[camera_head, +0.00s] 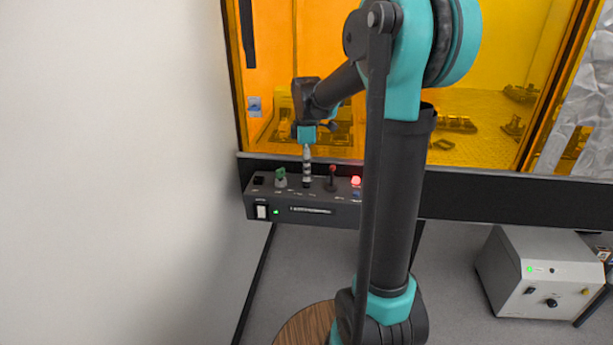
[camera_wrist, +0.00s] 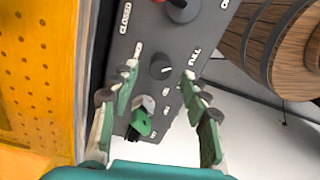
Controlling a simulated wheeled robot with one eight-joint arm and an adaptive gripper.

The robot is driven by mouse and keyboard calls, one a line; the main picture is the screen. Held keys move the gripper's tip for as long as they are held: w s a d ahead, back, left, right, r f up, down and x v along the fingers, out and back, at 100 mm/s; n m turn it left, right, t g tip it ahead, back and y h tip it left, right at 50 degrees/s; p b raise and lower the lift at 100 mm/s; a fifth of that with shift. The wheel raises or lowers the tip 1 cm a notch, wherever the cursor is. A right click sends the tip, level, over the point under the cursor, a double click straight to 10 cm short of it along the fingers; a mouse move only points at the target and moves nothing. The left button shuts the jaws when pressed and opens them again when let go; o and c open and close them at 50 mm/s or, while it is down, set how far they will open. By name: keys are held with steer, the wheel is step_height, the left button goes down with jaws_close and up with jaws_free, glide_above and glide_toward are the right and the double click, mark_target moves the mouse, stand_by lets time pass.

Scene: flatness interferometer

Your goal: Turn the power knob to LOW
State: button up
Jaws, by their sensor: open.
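The power knob (camera_wrist: 160,67) is a small round black dial with a light mark on its lower right side in the wrist view. FULL is printed to its right; the label on its left is too blurred to read. My gripper (camera_wrist: 160,78) is open, with one fingertip on each side of the knob in the picture; I cannot tell whether they touch it. In the head view, my gripper (camera_head: 307,181) points down at the top of the dark control box (camera_head: 345,213), and the knob cannot be made out there.
A green key (camera_head: 280,178) stands left of my gripper, and a red-tipped lever (camera_head: 332,172) and a lit red button (camera_head: 356,181) to its right. An orange window (camera_head: 480,110) rises behind the box. A grey unit (camera_head: 540,275) stands at lower right.

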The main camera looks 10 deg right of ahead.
steer(key=shift+f, duration=1.3)
jaws_close()
steer(key=shift+m, duration=0.3)
steer(key=m, duration=0.6)
steer(key=shift+m, duration=0.3)
steer(key=m, duration=0.6)
steer(key=shift+m, duration=0.4)
